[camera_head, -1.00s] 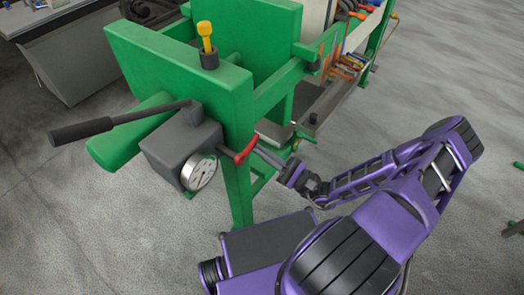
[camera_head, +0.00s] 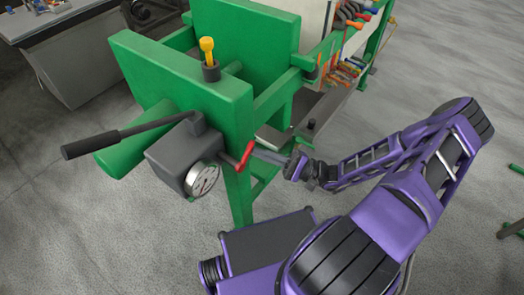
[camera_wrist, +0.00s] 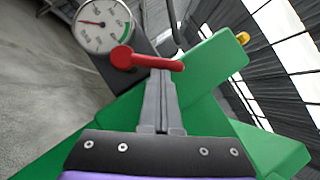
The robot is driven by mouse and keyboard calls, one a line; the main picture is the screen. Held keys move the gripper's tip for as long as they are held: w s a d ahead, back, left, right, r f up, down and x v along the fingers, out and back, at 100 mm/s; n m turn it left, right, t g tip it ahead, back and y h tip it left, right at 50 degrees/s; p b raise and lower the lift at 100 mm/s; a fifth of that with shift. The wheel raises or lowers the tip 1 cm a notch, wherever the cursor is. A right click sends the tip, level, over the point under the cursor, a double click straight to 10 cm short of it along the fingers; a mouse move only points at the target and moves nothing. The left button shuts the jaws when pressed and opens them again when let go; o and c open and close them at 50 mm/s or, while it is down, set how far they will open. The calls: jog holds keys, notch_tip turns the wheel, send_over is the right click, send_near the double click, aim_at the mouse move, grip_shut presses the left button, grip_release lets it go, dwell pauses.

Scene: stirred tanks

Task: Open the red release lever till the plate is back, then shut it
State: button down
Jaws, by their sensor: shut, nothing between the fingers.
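The red release lever (camera_head: 246,156) sticks out from the side of a dark grey box (camera_head: 178,158) on the green press frame. In the wrist view the lever (camera_wrist: 150,62) runs from its round red hub to the right, across the tips of my gripper. My gripper (camera_head: 257,152) is shut and empty, with its tips right at the lever's bar; it also shows in the wrist view (camera_wrist: 161,74). I cannot tell whether they touch. A large green plate (camera_head: 245,35) stands upright behind the front green end; I cannot tell whether it is the task's plate.
A round gauge (camera_head: 202,179) sits on the grey box. A long dark pump handle (camera_head: 120,133) reaches left. Coloured hose ends line the press behind. Grey floor is open at lower left.

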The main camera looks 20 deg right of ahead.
jog(key=r+n+g+p, duration=0.1)
jog(key=n, duration=0.1)
jog(key=s+a+r+n+g+h+p, duration=0.1)
jog(key=n+p, duration=0.1)
jog(key=a+r+n+g+h+p, duration=0.1)
jog(key=n, duration=0.1)
jog(key=shift+s+r+n, duration=0.15)
jog(key=shift+s+n, duration=0.05)
jog(key=shift+n, duration=0.2)
jog(key=shift+p, duration=0.3)
dwell(0.4)
